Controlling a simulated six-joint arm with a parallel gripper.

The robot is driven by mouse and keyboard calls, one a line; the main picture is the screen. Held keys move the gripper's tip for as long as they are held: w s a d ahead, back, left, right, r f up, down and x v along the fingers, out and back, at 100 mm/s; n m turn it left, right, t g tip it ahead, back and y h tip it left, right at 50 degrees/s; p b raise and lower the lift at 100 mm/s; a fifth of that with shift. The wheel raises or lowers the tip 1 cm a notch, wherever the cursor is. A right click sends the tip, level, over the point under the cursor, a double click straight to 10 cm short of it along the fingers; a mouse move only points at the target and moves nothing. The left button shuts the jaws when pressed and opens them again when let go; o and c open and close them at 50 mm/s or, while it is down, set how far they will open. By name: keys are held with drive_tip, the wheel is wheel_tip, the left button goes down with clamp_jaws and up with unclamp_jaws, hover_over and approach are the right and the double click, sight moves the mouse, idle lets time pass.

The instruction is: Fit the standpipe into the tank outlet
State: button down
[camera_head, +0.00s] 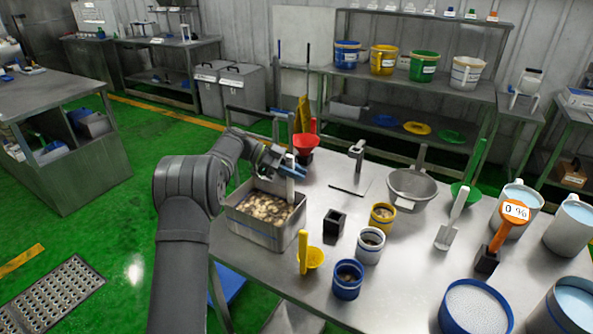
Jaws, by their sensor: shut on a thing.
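My gripper (287,167) is over the far side of a rectangular metal tank (262,235) on the steel table. It is shut on a pale upright piece that looks like the standpipe (290,187). The standpipe's lower end is at or just above the tank's contents near the far right corner; I cannot tell whether it touches anything. The tank holds many small brown and cream pieces. The tank outlet does not show. Part of the tank's far side is behind my arm and gripper.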

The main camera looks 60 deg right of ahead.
drive_tip(key=shift+f, duration=4.15)
drive_tip(key=c, duration=1.2)
unclamp_jaws()
drive_tip(key=shift+c, duration=0.2)
drive_tip(key=shift+w, duration=0.1)
drive_tip(key=v, duration=1.7)
drive_tip(key=shift+r, duration=0.3)
drive_tip(key=shift+f, duration=0.1)
